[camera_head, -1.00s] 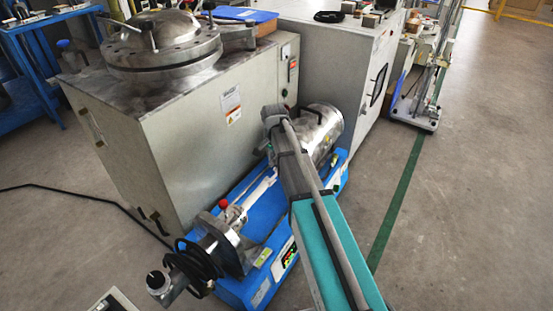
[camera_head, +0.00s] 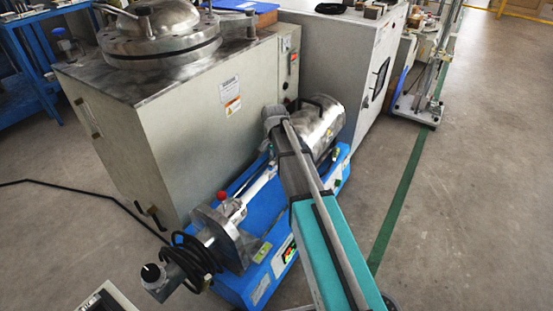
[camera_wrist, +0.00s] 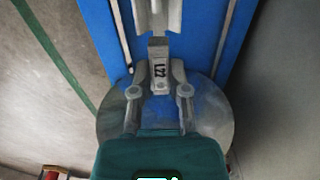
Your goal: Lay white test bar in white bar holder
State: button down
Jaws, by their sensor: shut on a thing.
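In the wrist view my gripper (camera_wrist: 158,82) is shut on the white test bar (camera_wrist: 158,62), which shows as a pale flat end marked with dark characters. The bar points away from me, toward the top of the picture. Its far end meets or overlaps the white bar holder (camera_wrist: 174,18), a pale trough above the blue base. I cannot tell whether the bar touches the holder. In the head view the holder seems to be the pale strip (camera_head: 262,182) along the blue machine; my arm hides the gripper and bar there.
The blue machine (camera_head: 255,262) carries a steel cylinder (camera_head: 325,115) at its far end and a red knob (camera_head: 222,195) at its near end. A large grey cabinet (camera_head: 165,125) stands close on the left. The floor (camera_head: 460,200) to the right is clear.

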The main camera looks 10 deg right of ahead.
jog(key=shift+f+b, duration=1)
jog(key=shift+f, duration=0.25)
jog(key=c, duration=0.5)
grip_release()
jog(key=shift+c, duration=0.2)
jog(key=shift+r, duration=0.1)
